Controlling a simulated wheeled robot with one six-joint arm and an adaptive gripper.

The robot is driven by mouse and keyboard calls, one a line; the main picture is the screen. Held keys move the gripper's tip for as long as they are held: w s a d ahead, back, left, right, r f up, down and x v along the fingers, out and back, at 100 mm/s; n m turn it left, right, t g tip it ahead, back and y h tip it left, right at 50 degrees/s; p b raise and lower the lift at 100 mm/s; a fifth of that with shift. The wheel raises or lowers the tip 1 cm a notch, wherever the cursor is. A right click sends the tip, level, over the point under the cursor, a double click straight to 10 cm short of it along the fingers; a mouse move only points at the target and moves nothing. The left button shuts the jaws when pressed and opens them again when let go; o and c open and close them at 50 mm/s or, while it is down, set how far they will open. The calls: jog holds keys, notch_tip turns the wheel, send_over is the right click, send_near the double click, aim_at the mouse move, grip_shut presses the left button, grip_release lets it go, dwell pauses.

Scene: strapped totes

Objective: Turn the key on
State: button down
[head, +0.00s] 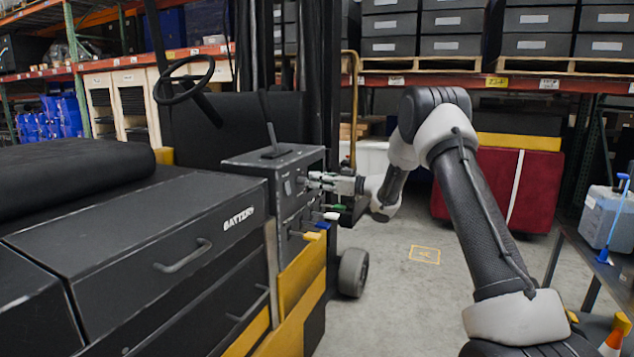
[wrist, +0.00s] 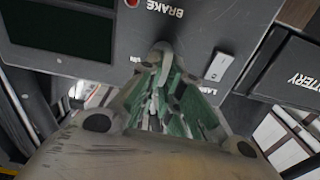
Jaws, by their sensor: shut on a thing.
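The key (wrist: 160,53) sits in the forklift's dark control panel (wrist: 125,55), below the BRAKE label in the wrist view. Only its rounded grey end shows between my fingertips. My gripper (wrist: 162,75) is shut on the key, with its fingers pointing straight at the panel. In the head view my gripper (head: 310,180) reaches the panel face from the right. The key is hidden there by the fingers. I cannot tell the key's turn angle for sure.
A light switch (wrist: 219,73) labelled LAMP is right of the key in the wrist view. Several coloured levers (head: 322,226) stick out below my gripper. The black battery box (head: 150,240) fills the left. Open floor (head: 400,300) lies to the right of the forklift.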

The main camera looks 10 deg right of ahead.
jog(key=m, duration=0.6)
jog(key=shift+w+d+f, duration=0.15)
jog(key=shift+w+d, duration=0.05)
jog(key=shift+w, duration=0.05)
jog(key=shift+w+d+f+m, duration=0.1)
jog(key=shift+m, duration=1.25)
jog(key=shift+w+f+m, duration=0.1)
jog(key=shift+m, duration=1.25)
jog(key=c, duration=1.6)
grip_release()
jog(key=v, duration=1.2)
